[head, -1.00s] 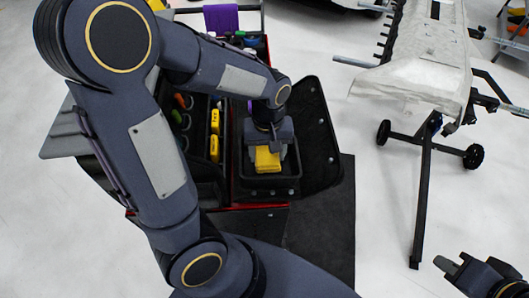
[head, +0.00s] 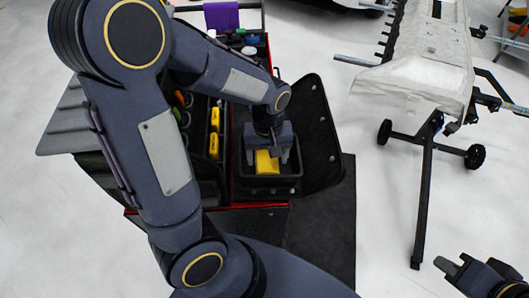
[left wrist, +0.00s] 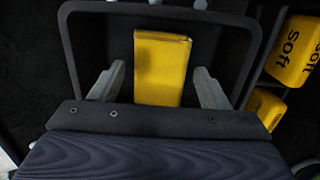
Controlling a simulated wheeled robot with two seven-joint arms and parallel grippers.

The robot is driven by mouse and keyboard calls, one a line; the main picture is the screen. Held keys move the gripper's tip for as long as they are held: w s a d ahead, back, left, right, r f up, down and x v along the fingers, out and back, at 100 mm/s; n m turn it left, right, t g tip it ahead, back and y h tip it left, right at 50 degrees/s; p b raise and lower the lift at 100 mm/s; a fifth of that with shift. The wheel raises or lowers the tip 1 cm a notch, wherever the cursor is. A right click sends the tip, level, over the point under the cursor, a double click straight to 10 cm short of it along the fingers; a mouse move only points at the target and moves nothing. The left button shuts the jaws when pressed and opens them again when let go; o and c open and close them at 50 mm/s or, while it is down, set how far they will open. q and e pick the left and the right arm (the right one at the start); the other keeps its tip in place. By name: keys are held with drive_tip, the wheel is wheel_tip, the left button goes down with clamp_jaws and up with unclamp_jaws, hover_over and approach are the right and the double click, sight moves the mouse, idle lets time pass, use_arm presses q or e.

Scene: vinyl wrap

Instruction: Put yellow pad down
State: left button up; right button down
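The yellow pad (head: 266,163) lies in a black open bin (head: 268,192) of the cart, and it also shows in the left wrist view (left wrist: 161,68). My left gripper (head: 268,160) points down into the bin over the pad. In the left wrist view, its two grey fingers (left wrist: 158,88) are spread, one on each side of the pad, with a gap on both sides. The pad is free of the fingers. My right gripper (head: 452,264) is at the bottom right, away from the cart; its finger opening is too small to judge.
More yellow pads (left wrist: 292,52) marked "soft" sit in a narrow compartment beside the bin. A black flap (head: 318,135) stands at the bin's right. Bottles fill the cart's back.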

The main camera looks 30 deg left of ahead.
sight(267, 158)
use_arm(q)
drive_tip(key=shift+o, duration=0.8)
drive_tip(key=shift+r, duration=0.35)
wheel_tip(267, 158, up, 12)
drive_tip(key=p, duration=0.1)
drive_tip(key=shift+w+a+r+p, duration=0.25)
drive_tip(key=shift+w+a+p, duration=0.05)
drive_tip(key=shift+w+p, duration=0.15)
